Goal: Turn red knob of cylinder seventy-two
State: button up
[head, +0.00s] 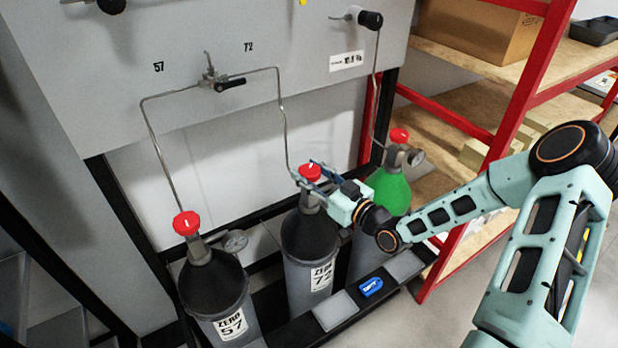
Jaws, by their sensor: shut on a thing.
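Cylinder seventy-two (312,262) is the grey cylinder with a black shoulder and a "ZERO 72" label, upright in the middle of the row. Its red knob (311,172) is on top. My gripper (310,176) reaches in from the right and is shut on this red knob, with a finger on either side. The fingers partly hide the knob's sides and the valve below it.
Cylinder 57 (216,290) with its red knob (186,223) stands at left. A green-topped cylinder (389,190) stands close behind my gripper at right. Thin pipes run up to the grey panel (300,40). A red shelf frame (480,170) is at right.

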jog(key=n+g+y+b, duration=0.1)
jog(key=g, duration=0.1)
jog(key=n+g+y+b, duration=0.1)
jog(key=n+g+y, duration=0.1)
jog(key=shift+w+f, duration=0.1)
jog(key=shift+f, duration=0.1)
jog(key=n+g+y+b, duration=0.2)
jog(key=n+g, duration=0.1)
jog(key=g, duration=0.2)
jog(key=shift+n+b, duration=0.3)
jog(key=n+g+b, duration=0.3)
jog(key=g, duration=0.2)
jog(key=shift+n+g, duration=0.4)
jog(key=shift+r+n+g+b, duration=0.15)
jog(key=shift+n+g+b, duration=0.25)
jog(key=shift+g, duration=0.3)
jog(key=shift+s+r, duration=0.1)
jog(key=shift+s, duration=0.1)
jog(key=o, duration=1.2)
